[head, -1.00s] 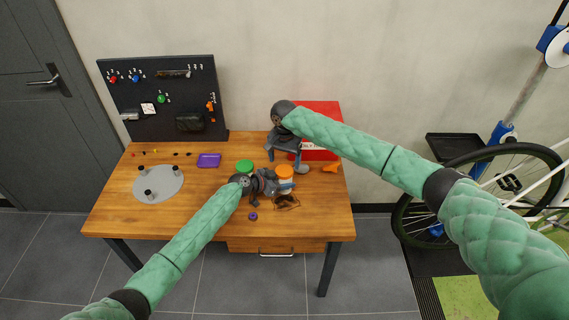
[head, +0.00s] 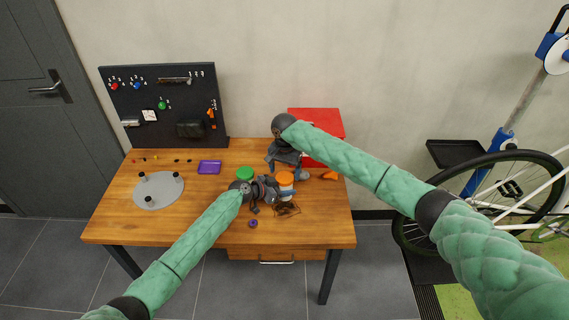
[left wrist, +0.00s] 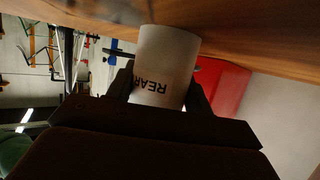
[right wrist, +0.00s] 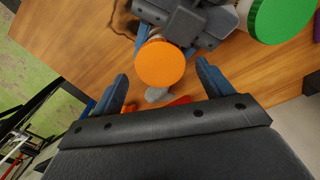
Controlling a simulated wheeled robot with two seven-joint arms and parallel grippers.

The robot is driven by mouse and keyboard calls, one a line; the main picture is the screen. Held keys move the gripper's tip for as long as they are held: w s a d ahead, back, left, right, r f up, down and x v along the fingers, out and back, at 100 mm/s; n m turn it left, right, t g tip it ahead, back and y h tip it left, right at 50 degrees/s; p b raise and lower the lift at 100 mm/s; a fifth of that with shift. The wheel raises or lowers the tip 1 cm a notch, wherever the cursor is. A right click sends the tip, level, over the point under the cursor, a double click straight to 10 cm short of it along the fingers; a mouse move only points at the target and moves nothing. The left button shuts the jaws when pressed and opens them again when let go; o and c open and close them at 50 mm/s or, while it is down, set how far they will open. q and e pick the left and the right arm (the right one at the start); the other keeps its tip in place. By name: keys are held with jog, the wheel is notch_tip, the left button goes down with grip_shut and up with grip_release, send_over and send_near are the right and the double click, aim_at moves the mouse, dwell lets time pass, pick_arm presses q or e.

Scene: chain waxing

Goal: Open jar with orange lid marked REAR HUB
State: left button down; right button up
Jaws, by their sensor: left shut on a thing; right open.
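The jar with the orange lid (head: 285,178) stands on the wooden table toward its right side. In the left wrist view its white body (left wrist: 166,62) shows the letters "REAR", upside down. My left gripper (head: 272,190) is shut around the jar's body from the left; its fingers (left wrist: 160,85) touch both sides. My right gripper (head: 285,164) is open behind and above the jar. In the right wrist view the orange lid (right wrist: 160,63) lies beyond and between the open fingers (right wrist: 163,85), not gripped. The lid is on the jar.
A jar with a green lid (head: 245,173) stands close left of my left gripper. A red box (head: 318,122) is behind my right gripper. An orange object (head: 330,176), a dark chain-like item (head: 287,209) and a purple piece (head: 253,223) lie nearby.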

jog(key=shift+f, duration=1.15)
jog(key=shift+c, duration=0.2)
jog(key=c, duration=0.7)
jog(key=o, duration=0.8)
jog(key=shift+r, duration=0.1)
jog(key=shift+r, duration=2.2)
pick_arm(q)
jog(key=c, duration=0.5)
grip_release()
jog(key=shift+a, duration=0.15)
pick_arm(e)
jog(key=shift+f, duration=0.15)
